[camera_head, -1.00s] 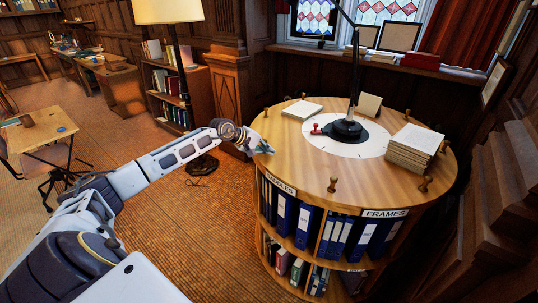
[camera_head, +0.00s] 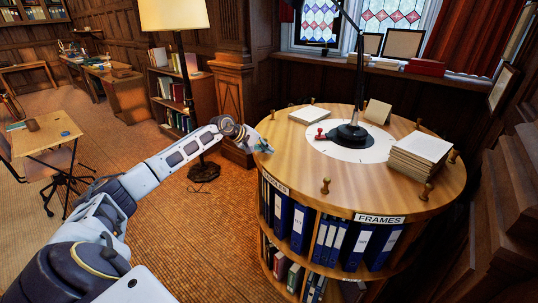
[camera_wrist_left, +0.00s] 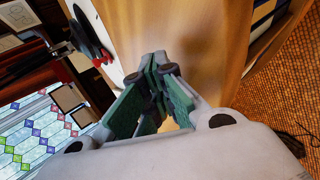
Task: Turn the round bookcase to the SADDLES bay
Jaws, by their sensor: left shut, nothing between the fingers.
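The round bookcase (camera_head: 300,163) has a wooden top with upright knobs around its rim, such as a front knob (camera_head: 325,186). A FRAMES label (camera_head: 380,219) is on the front right of its edge. At the front left is a label (camera_head: 275,185), seen obliquely, ending in "DLES"; its first letters are hard to read. My left gripper (camera_head: 263,147) is at the left rim of the top. In the left wrist view its green-padded fingers (camera_wrist_left: 160,65) are shut and empty beside the wood (camera_wrist_left: 195,25); contact is unclear. My right gripper is out of view.
The top carries a desk lamp (camera_head: 350,134), a red-handled stamp (camera_head: 321,134), a paper stack (camera_head: 418,157) and a card (camera_head: 378,111). A floor lamp (camera_head: 203,171) stands behind my left arm. Wooden steps (camera_head: 505,200) are close at right.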

